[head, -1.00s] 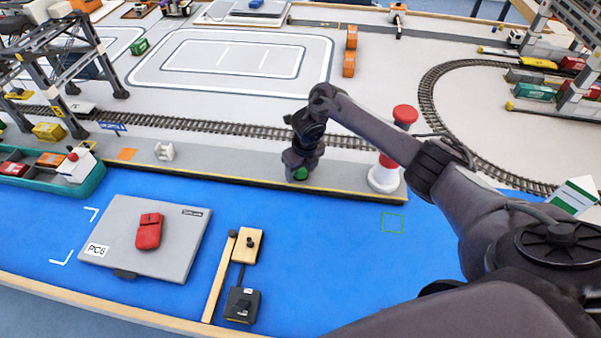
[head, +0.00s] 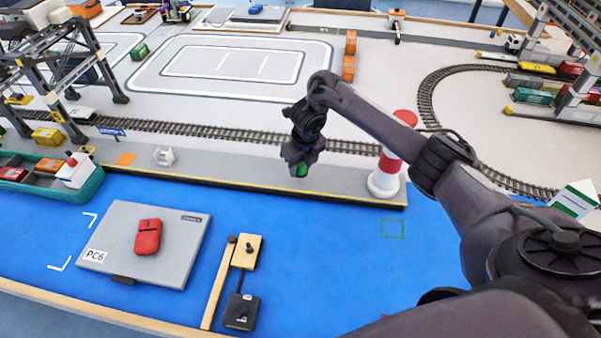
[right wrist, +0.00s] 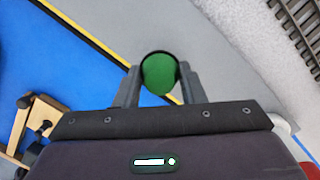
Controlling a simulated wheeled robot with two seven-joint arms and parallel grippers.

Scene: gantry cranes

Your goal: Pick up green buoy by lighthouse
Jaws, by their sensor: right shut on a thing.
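The green buoy (right wrist: 159,74) is between the two fingers of my right gripper (right wrist: 160,88) in the right wrist view. In the head view only a small part of the green buoy (head: 302,170) shows under my right gripper (head: 300,168), which is shut on it. The gripper and buoy are over the grey quay (head: 240,172), near its yellow edge. The red and white lighthouse (head: 386,172) stands on the quay to the right of the gripper, partly behind my forearm. My left gripper is not in view.
A green square outline (head: 392,228) is marked on the blue water (head: 340,250). A grey panel (head: 110,240) carries a red object (head: 148,237). A wooden piece with a black box (head: 241,311) lies nearby. A railway track (head: 230,136) runs behind the quay.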

